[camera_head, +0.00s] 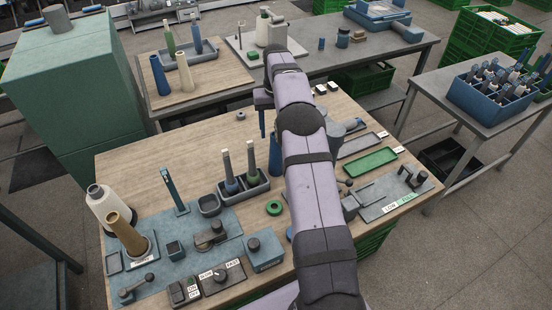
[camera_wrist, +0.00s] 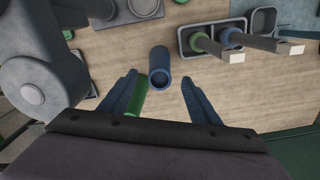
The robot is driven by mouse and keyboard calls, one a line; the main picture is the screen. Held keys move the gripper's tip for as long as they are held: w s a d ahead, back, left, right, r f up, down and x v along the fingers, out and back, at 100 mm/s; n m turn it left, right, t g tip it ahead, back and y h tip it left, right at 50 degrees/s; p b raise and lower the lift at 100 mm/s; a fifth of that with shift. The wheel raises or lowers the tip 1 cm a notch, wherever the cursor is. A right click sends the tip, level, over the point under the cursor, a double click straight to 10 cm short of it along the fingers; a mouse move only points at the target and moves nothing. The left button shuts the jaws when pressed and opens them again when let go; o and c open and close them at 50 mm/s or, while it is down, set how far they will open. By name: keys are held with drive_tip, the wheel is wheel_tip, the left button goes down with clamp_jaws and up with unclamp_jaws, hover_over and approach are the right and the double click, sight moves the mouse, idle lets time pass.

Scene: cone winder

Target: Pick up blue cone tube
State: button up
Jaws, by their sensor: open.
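A blue cone tube (camera_head: 275,158) stands on the wooden worktable, right of the twin-spool holder and partly hidden by my arm in the head view. In the wrist view the blue tube (camera_wrist: 159,66) is seen from above, its open end toward the camera. It lies beyond and between my fingertips, with no visible contact. My gripper (camera_wrist: 160,82) is open and empty, with its two blue fingers spread. In the head view my gripper (camera_head: 263,122) is partly hidden by the arm, with a blue finger hanging down above the table.
A grey holder (camera_head: 257,187) with two spindled spools stands left of the blue tube. A green ring (camera_head: 273,208) lies in front of it. A green object (camera_wrist: 137,102) shows beside my left finger. A green tray (camera_head: 370,162) lies right. The table's back left is clear.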

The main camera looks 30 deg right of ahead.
drive_tip(key=shift+d+f, duration=0.3)
drive_tip(key=shift+f, duration=0.05)
drive_tip(key=shift+f, duration=0.1)
wheel_tip(320, 180, down, 7)
drive_tip(key=p, duration=0.3)
drive_tip(key=shift+a, duration=0.3)
drive_tip(key=c, duration=1.1)
